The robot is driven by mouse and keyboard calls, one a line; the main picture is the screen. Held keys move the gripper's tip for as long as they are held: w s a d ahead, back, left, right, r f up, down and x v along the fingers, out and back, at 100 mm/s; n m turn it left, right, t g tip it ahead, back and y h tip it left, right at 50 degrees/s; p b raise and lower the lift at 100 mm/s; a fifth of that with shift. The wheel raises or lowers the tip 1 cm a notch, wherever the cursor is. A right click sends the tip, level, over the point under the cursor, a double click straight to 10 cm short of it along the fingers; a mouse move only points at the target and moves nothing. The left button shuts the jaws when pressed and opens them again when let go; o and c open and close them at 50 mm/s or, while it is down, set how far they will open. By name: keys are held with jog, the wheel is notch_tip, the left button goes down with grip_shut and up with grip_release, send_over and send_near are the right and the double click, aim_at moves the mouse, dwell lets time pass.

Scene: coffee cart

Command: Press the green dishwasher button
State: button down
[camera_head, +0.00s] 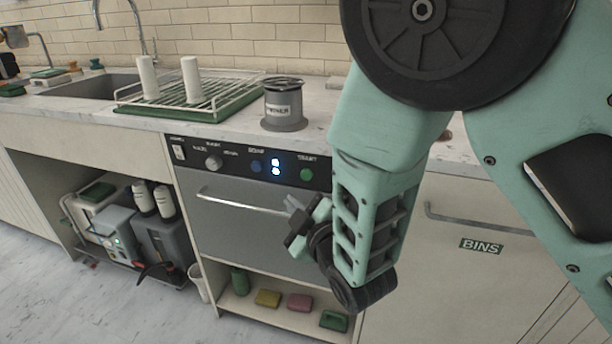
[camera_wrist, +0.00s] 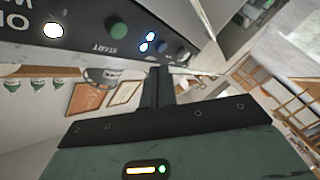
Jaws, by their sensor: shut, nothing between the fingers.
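The green button (camera_head: 306,174) is at the right end of the dark control panel on the dishwasher (camera_head: 240,215). It is labelled START and shows clear and unpressed-looking, with nothing touching it. In the wrist view the green button (camera_wrist: 118,30) is at the upper left, next to the lit blue display. My gripper (camera_head: 291,205) is in front of the dishwasher door, below and slightly left of the button, near the handle. In the wrist view my gripper (camera_wrist: 160,72) has its fingers together and empty, apart from the panel.
The dishwasher handle (camera_head: 240,200) runs across the door close to my gripper. A blue button (camera_head: 257,167) and a grey knob (camera_head: 213,163) sit left of the display.

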jog(key=shift+w+d, duration=0.4)
jog(key=shift+w, duration=0.65)
jog(key=shift+w+d, duration=0.35)
jog(key=shift+w, duration=0.65)
jog(key=shift+w+d, duration=0.4)
jog(key=shift+w, duration=0.65)
jog(key=shift+w, duration=0.15)
jog(key=shift+w+d, duration=0.15)
jog(key=shift+w, duration=0.1)
jog(key=shift+w+d, duration=0.15)
jog(key=shift+w, duration=0.3)
jog(key=shift+s, duration=0.15)
dwell(0.5)
jog(key=shift+s+a+b, duration=0.3)
jog(key=shift+s+b, duration=0.05)
jog(key=shift+s, duration=0.35)
jog(key=shift+s+a, duration=0.3)
jog(key=shift+s, duration=0.5)
jog(key=shift+s+a, duration=0.25)
jog(key=shift+s, duration=0.5)
jog(key=shift+s+a, duration=0.3)
jog(key=shift+s, duration=0.5)
